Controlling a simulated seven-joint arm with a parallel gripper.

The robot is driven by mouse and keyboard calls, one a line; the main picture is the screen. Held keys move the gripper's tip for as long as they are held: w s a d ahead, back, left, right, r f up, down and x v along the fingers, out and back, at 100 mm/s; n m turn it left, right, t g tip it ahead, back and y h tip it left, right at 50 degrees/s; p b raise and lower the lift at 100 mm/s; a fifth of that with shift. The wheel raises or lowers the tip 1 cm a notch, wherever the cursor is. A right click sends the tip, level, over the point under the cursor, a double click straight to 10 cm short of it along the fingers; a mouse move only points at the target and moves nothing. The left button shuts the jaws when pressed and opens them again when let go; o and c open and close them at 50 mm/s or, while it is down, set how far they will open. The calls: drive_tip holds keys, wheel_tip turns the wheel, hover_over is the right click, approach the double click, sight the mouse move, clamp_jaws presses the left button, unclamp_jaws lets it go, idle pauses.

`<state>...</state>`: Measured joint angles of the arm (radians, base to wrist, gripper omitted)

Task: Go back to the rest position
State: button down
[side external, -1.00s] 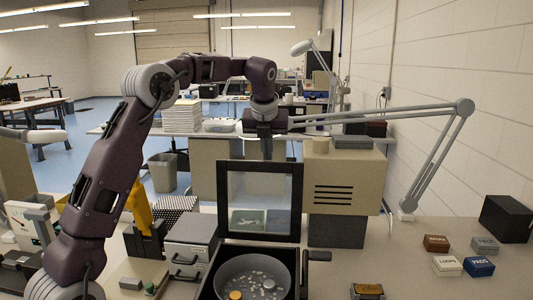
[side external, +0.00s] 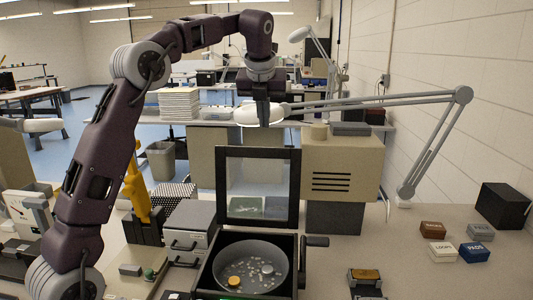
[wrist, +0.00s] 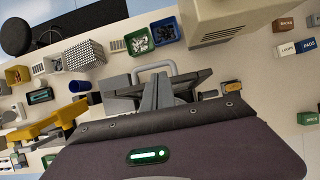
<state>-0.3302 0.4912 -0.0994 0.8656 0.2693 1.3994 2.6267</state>
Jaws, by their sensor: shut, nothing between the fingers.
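My gripper (side external: 263,115) hangs pointing down, high above the bench, in front of the lamp head at the back. Its fingers are shut and nothing shows between them. In the wrist view my gripper (wrist: 165,92) shows as grey fingers beyond the dark cuff. Below it stands a black-framed machine with a raised clear window (side external: 258,205). A round grey pan (side external: 228,258) in that machine holds small pale pieces, a yellow round piece and a white one. The gripper touches none of these.
A beige slotted box (side external: 345,165) stands right of the window. A jointed lamp arm (side external: 432,145) reaches across behind the gripper. A yellow lever press (side external: 136,190) and a grey drawer unit (side external: 190,225) stand left. Small labelled boxes (side external: 443,252) lie right. Air around the gripper looks free.

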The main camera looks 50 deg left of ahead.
drive_tip(key=s+d+r+n+t+h, duration=0.1)
drive_tip(key=s+d+n+h, duration=0.1)
drive_tip(key=s+d+n, duration=1.3)
drive_tip(key=s+d+f+n, duration=0.2)
drive_tip(key=s+f+n, duration=0.3)
drive_tip(key=s, duration=0.4)
drive_tip(key=s+d+f+n+t+h, duration=0.1)
drive_tip(key=s+d+f+n, duration=0.1)
drive_tip(key=s+f+n, duration=0.4)
drive_tip(key=s+n, duration=0.1)
drive_tip(key=s, duration=0.2)
drive_tip(key=shift+s+h, duration=0.3)
drive_tip(key=shift+s, duration=0.1)
